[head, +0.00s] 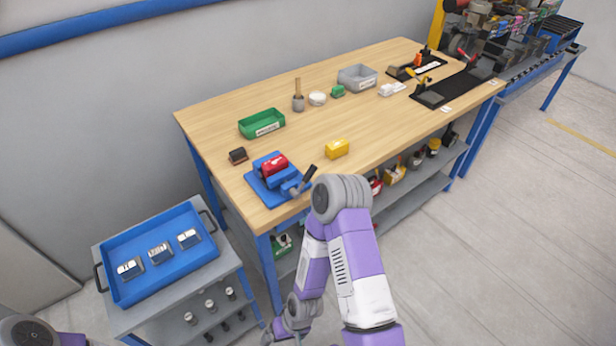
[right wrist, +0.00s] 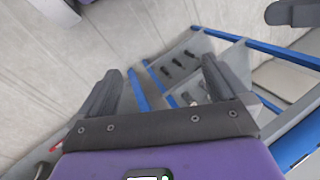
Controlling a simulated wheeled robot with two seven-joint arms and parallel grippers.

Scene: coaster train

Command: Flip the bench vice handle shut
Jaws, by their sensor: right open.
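The blue bench vice (head: 268,188) sits at the near left corner of the wooden table, with a red piece (head: 274,165) between its jaws. Its handle (head: 304,181) has a dark grip and sticks up at a slant on the vice's right side. My right arm passes in front of the table, with its elbow just right of the handle and its forearm hanging down. My right gripper (right wrist: 158,90) is open and empty in the right wrist view, low and away from the vice. My left gripper is out of view; only a bit of that arm shows at bottom left.
A blue tray (head: 118,291) with several metal parts stands on a low cart left of the table. A yellow block (head: 337,149), a green bin (head: 262,124) and a dark small block (head: 238,155) are near the vice. Shelves lie below the tabletop (head: 215,115).

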